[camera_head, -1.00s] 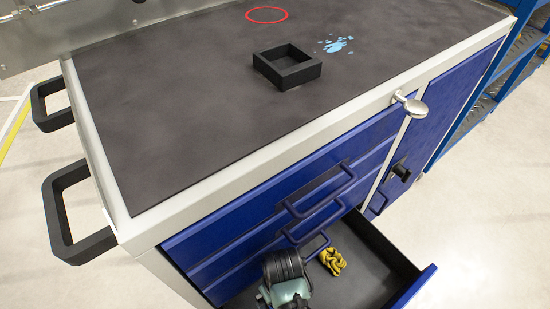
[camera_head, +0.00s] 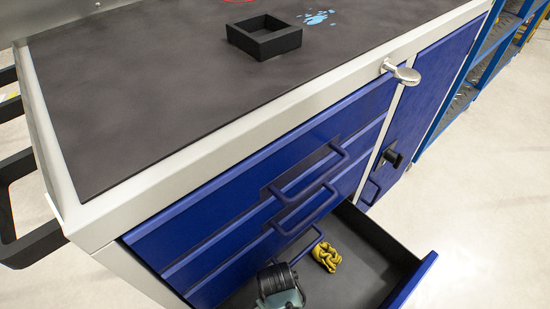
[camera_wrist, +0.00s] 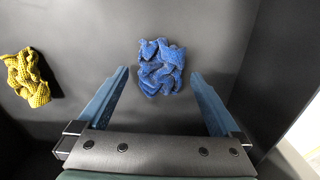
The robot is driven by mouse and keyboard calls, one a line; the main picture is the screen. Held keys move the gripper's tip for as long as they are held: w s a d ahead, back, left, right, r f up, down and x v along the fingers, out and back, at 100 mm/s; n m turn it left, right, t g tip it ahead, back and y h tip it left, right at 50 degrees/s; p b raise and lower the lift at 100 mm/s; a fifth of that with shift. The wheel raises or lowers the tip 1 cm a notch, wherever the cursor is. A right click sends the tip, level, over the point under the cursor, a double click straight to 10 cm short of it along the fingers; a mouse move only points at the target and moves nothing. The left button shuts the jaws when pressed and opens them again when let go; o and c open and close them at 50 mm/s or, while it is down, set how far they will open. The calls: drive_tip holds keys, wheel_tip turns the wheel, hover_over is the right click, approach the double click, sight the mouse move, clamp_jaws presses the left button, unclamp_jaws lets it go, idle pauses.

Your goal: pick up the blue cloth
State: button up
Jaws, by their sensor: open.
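The blue cloth (camera_wrist: 161,67) lies crumpled on the dark drawer floor in the wrist view. My gripper (camera_wrist: 158,74) is open, with one blue finger to the left and one to the right of the cloth's near part. The cloth lies between and just beyond the fingertips, and gaps show on both sides. I cannot tell the height of the fingertips over the floor. In the head view the blue cloth is not visible; part of my arm shows at the bottom, over the open drawer (camera_head: 375,255).
A yellow cloth (camera_wrist: 28,78) lies in the drawer, left of my gripper; the head view shows it too (camera_head: 326,257). Drawer walls stand close by. Above is the cabinet top (camera_head: 150,110) with a black square tray (camera_head: 264,46) and a light blue spill (camera_head: 317,17).

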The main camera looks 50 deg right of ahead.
wheel_tip(320, 180, down, 2)
drive_tip(key=shift+f+b, duration=0.2)
drive_tip(key=shift+b, duration=0.2)
drive_tip(key=shift+r, duration=0.1)
drive_tip(key=c, duration=1.2)
